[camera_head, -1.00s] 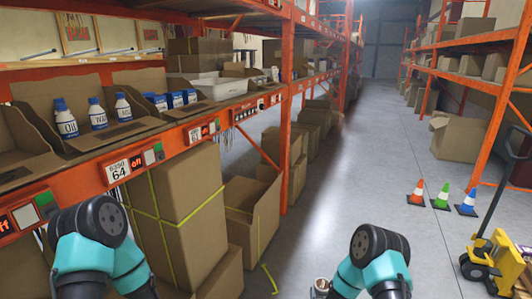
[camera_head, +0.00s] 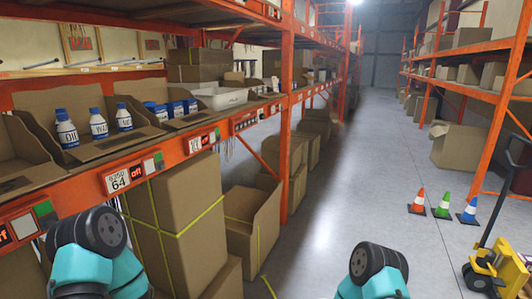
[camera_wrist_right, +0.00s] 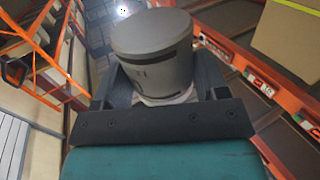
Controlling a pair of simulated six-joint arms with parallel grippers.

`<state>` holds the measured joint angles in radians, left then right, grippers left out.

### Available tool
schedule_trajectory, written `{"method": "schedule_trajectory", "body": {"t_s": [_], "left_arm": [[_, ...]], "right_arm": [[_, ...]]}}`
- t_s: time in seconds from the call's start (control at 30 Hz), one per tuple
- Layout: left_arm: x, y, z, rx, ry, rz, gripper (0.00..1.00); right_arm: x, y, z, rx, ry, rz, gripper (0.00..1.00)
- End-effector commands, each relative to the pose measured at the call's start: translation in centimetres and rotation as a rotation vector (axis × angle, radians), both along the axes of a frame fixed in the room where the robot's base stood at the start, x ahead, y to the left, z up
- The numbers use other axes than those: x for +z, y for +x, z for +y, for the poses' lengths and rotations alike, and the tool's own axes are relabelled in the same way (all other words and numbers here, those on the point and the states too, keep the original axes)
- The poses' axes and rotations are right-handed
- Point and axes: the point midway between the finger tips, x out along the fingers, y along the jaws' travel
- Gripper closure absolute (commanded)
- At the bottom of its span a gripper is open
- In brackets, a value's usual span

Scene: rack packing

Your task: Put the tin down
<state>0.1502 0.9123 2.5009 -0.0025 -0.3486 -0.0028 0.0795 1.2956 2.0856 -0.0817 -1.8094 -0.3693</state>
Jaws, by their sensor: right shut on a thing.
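The tin (camera_wrist_right: 153,52), a grey cylinder with a dark band and a pale lower part, fills the middle of the right wrist view. My right gripper (camera_wrist_right: 158,78) is shut on it, with one dark finger on each side. The tin looks tilted in that picture, and no surface is seen touching it. In the head view only the upper parts of my two arms show along the bottom edge. My left gripper and the tin are both out of that view.
An orange shelf rack (camera_head: 205,140) on the left holds white bottles with blue caps (camera_head: 98,124), blue-topped items (camera_head: 172,109) and a white tray (camera_head: 222,97). Cardboard boxes (camera_head: 180,225) stand below. Three cones (camera_head: 442,204) and a yellow pallet truck (camera_head: 492,265) are at right. The aisle floor (camera_head: 345,190) is clear.

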Motion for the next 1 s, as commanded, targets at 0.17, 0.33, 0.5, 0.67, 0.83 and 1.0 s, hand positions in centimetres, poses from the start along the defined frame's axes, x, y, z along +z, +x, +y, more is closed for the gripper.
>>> {"method": "schedule_trajectory", "body": {"t_s": [0.17, 0.33, 0.5, 0.67, 0.83, 1.0], "left_arm": [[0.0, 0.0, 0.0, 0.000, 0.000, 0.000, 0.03], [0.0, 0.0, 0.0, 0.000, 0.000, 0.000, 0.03], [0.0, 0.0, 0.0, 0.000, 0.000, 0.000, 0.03], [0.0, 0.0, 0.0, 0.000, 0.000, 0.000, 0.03], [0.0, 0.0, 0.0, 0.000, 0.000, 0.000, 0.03], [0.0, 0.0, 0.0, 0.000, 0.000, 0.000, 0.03]], "right_arm": [[0.0, 0.0, 0.0, 0.000, 0.000, -0.001, 0.59], [0.3, 0.0, 0.2, 0.010, 0.000, -0.001, 0.59], [1.9, -0.3, 1.3, 0.058, 0.000, -0.002, 0.59], [4.5, -0.7, 3.1, 0.143, -0.001, -0.002, 0.59], [7.7, -1.4, 5.5, 0.248, 0.000, -0.003, 0.59], [10.9, -1.9, 7.8, 0.353, 0.000, -0.004, 0.59]]}}
